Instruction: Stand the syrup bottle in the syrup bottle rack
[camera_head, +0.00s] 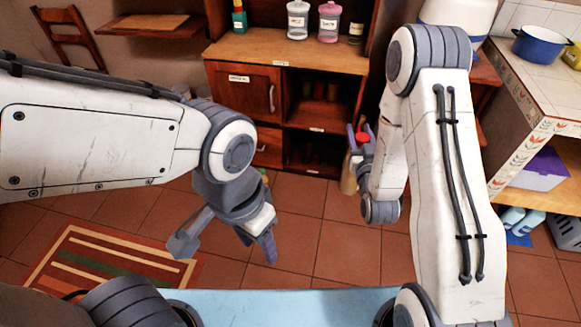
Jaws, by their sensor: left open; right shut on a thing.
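My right gripper (359,145) is shut on the syrup bottle (348,181), which has a red cap and a tan body. The bottle hangs roughly upright in front of the wooden cabinet's right edge, partly hidden by the gripper. My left gripper (226,248) is open and empty, low over the tiled floor, with its fingers spread apart. The wooden cabinet (282,48) has a lower right compartment (313,152) with dark, unclear shapes inside. I cannot tell for sure whether this compartment is the syrup bottle rack.
Jars, one white-lidded (298,20) and one pink (329,22), stand on the cabinet top. A striped rug (95,262) lies at left. A tiled counter with a blue pot (541,46) is at right. Floor before the cabinet is clear.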

